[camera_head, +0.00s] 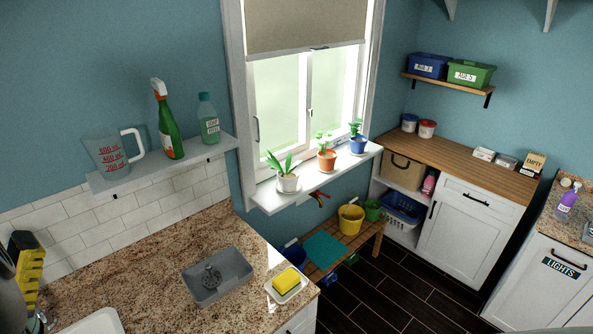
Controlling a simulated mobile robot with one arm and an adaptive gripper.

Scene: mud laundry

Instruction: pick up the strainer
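The strainer (212,277) appears to be the small dark metal piece with an upright knob in the grey rectangular tray (238,284). The tray sits on the speckled granite counter (140,265) at the lower left. The strainer's lower part is hard to make out at this size.
A yellow sponge (286,280) lies on a white dish (291,294) right of the tray. A white shelf (165,168) with a jug (108,157) and bottles hangs above. Counter left of the tray is clear.

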